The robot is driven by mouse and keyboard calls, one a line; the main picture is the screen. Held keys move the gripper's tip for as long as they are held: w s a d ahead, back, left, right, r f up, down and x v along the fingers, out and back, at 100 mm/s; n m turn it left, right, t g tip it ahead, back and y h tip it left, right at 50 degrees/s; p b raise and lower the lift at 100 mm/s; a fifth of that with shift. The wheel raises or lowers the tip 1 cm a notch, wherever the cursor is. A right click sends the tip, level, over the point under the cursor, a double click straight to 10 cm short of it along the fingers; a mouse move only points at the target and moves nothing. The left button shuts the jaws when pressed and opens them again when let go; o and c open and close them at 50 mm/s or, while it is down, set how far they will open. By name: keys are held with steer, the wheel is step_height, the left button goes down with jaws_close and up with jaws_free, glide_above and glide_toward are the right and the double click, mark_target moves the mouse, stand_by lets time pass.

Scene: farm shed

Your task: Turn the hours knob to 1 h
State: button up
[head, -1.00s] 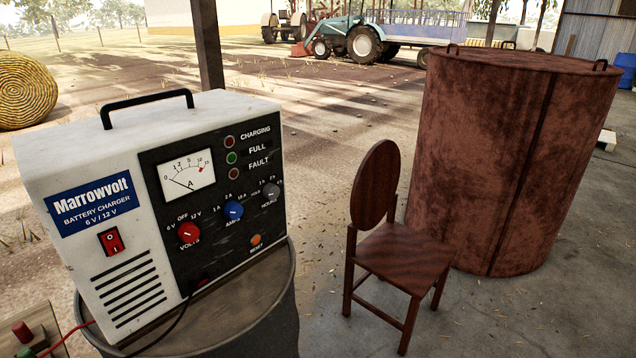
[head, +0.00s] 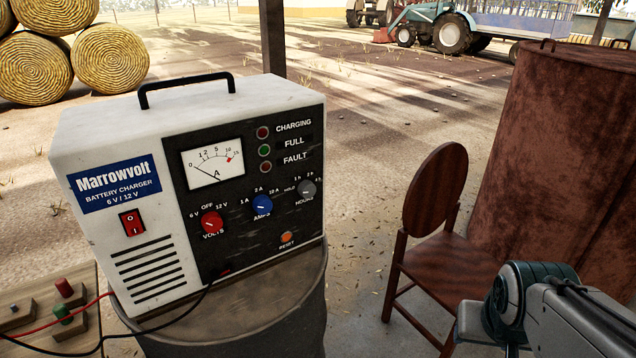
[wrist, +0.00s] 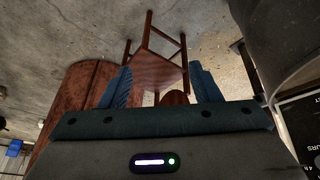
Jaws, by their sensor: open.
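The white battery charger (head: 190,130) stands on a drum in the head view, its black control panel facing me. The grey hours knob (head: 307,188) is at the panel's right, under marks for hold, 1 h, 2 h and 4 h. Its pointer is too small to read surely. My gripper (wrist: 162,82) is open and empty in the wrist view, its blue fingers apart with the chair beyond. A corner of the charger's panel (wrist: 306,130) shows at that view's right edge, beside the gripper. In the head view my arm is at the lower right, apart from the charger.
The blue amps knob (head: 262,206) and red volts knob (head: 211,223) sit left of the hours knob, with an orange reset button (head: 286,237) below. A wooden chair (head: 436,200) and a rusty tank (head: 560,160) stand right. The drum (head: 290,320) supports the charger.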

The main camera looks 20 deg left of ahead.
steer(key=w+a+n+t, duration=0.3)
steer(key=w+a+t, duration=0.1)
steer(key=w, duration=0.6)
steer(key=n+t+y, duration=0.3)
steer(key=n+y, duration=0.4)
steer(key=y, duration=0.7)
glide_toward(309, 193)
steer(key=x, duration=0.8)
steer(key=shift+w+a, duration=0.25)
steer(key=shift+w, duration=0.05)
steer(key=c, duration=1)
